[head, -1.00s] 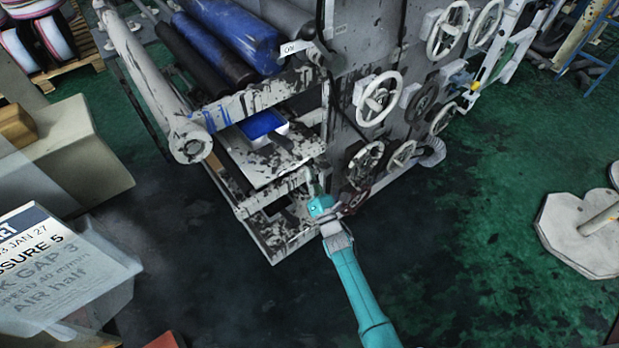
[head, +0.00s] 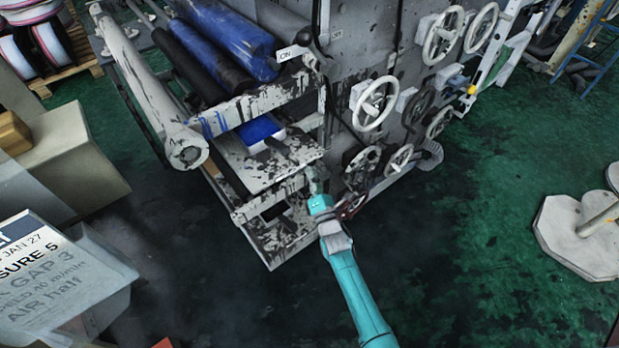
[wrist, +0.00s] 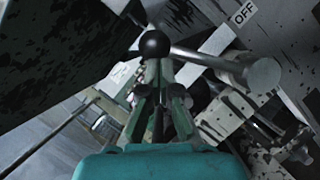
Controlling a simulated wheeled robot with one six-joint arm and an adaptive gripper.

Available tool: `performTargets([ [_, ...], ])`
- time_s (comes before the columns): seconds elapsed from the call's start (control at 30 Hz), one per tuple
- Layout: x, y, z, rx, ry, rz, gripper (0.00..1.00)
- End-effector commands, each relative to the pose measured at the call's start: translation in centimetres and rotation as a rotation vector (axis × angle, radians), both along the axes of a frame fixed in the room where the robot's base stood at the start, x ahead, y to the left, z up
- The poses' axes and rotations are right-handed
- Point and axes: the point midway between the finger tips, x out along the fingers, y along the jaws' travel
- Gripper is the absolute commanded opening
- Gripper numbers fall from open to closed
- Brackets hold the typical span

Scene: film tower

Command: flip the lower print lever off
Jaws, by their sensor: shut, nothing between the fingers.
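In the wrist view a grey lever arm (wrist: 212,62) runs from a round hub at the right to a black ball knob (wrist: 154,44). In the head view my teal gripper (head: 316,192) is at the lower front corner of the printing machine (head: 345,60). The lever is too small to make out there.
Several white handwheels (head: 375,104) stick out from the machine's side, right of my gripper. Blue and dark rollers (head: 235,38) lie above a speckled tray. The dark green floor (head: 470,250) at the right is clear up to a pale base plate (head: 575,235).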

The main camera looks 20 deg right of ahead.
Motion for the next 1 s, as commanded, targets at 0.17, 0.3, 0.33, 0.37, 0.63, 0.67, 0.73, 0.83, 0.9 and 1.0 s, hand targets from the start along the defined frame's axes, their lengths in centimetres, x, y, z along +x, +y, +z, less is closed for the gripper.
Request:
performTargets([
  [0.17,0.4,-1.1,1.3,0.095,0.027,-0.001,0.0],
  [0.3,0.8,-2.4,2.1,0.222,0.068,-0.002,0.0],
  [0.33,0.9,-2.7,2.3,0.249,0.076,-0.001,0.0],
  [0.37,1.0,-2.9,2.4,0.276,0.085,-0.001,0.0],
  [0.63,1.8,-5.4,3.1,0.506,0.16,-0.001,0.0],
  [0.67,1.9,-5.7,3.1,0.528,0.168,-0.001,0.0],
  [0.73,2.0,-6.2,3.2,0.578,0.184,-0.001,0.0],
  [0.83,2.3,-6.9,3.2,0.638,0.205,-0.002,0.0],
  [0.9,2.4,-7.3,3.2,0.674,0.216,-0.002,0.0],
  [1.0,2.5,-7.7,3.1,0.716,0.231,-0.001,0.0],
])
